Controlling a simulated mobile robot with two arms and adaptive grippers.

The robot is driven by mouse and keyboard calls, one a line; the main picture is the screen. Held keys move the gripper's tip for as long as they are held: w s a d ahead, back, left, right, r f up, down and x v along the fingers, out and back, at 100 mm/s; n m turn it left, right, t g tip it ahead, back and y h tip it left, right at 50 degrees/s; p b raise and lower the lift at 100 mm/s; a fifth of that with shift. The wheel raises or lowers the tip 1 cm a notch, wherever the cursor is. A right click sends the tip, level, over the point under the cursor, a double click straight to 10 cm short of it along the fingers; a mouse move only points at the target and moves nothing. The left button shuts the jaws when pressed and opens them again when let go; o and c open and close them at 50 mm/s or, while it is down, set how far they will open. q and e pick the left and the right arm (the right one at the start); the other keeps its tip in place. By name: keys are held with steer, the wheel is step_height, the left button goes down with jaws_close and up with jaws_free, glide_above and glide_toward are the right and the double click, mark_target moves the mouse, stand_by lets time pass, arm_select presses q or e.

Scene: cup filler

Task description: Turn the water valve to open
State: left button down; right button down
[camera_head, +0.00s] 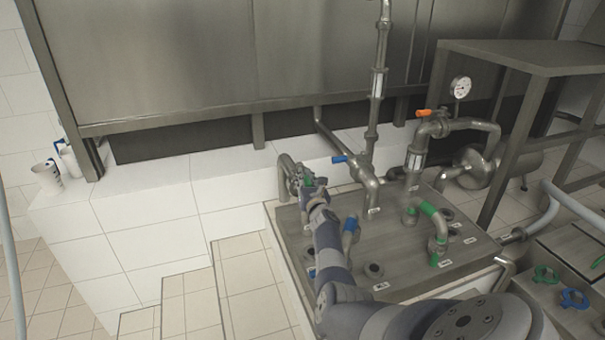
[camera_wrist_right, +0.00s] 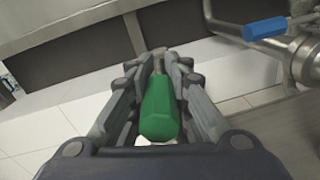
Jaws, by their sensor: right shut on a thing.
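The valve has a green handle (camera_wrist_right: 160,110), which sits between the fingers of my right gripper (camera_wrist_right: 158,85) in the right wrist view. The right gripper is shut on this handle. In the head view my right gripper (camera_head: 312,186) is at the curved pipe (camera_head: 288,172) on the left rear of the metal table, and only a little green shows there. The valve's body is mostly hidden by the gripper. My left gripper is not in view.
A blue-handled valve (camera_head: 340,158) and an orange-handled valve (camera_head: 424,113) stand to the right on pipes. The metal table (camera_head: 400,270) carries a green-banded pipe bend (camera_head: 430,212) and several ports. Tiled steps (camera_head: 190,300) lie to the left. White cups (camera_head: 47,178) stand on the ledge.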

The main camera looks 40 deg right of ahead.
steer(key=shift+s+d+r+n+t+y, duration=0.1)
steer(key=shift+d+r+n+t+y, duration=0.4)
steer(key=shift+n+y, duration=0.1)
steer(key=shift+y+p, duration=0.3)
steer(key=shift+a+f, duration=0.1)
steer(key=c, duration=1.6)
jaws_free()
